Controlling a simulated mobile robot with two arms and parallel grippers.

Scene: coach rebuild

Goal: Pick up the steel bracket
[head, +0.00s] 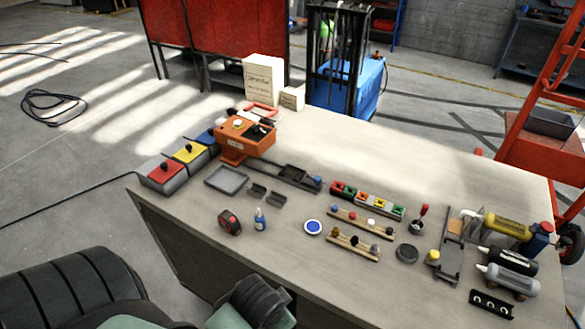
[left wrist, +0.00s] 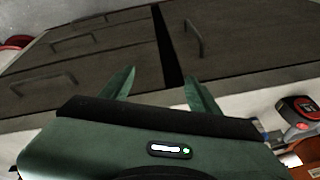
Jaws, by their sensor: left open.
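No part is clearly marked as the steel bracket. Two small dark grey angled pieces, possibly brackets (head: 276,199), lie on the workbench (head: 330,145) left of centre. A black bar with several pale holes (head: 491,303) lies at the bench's front right; I cannot tell whether it is the bracket. My left gripper (left wrist: 160,78) is open and empty in the left wrist view, its fingers apart before the bench's dark drawer fronts (left wrist: 230,35). In the head view my left arm shows at the bottom edge, near the bench's front, and its fingertips are hidden. My right gripper is out of view.
A red tape measure (head: 230,222) and a blue bottle (head: 260,220) stand near the front edge. Coloured blocks (head: 368,200), peg racks (head: 352,246), an orange machine (head: 246,133) and cylinders (head: 509,280) crowd the bench. The back right of the top is clear.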

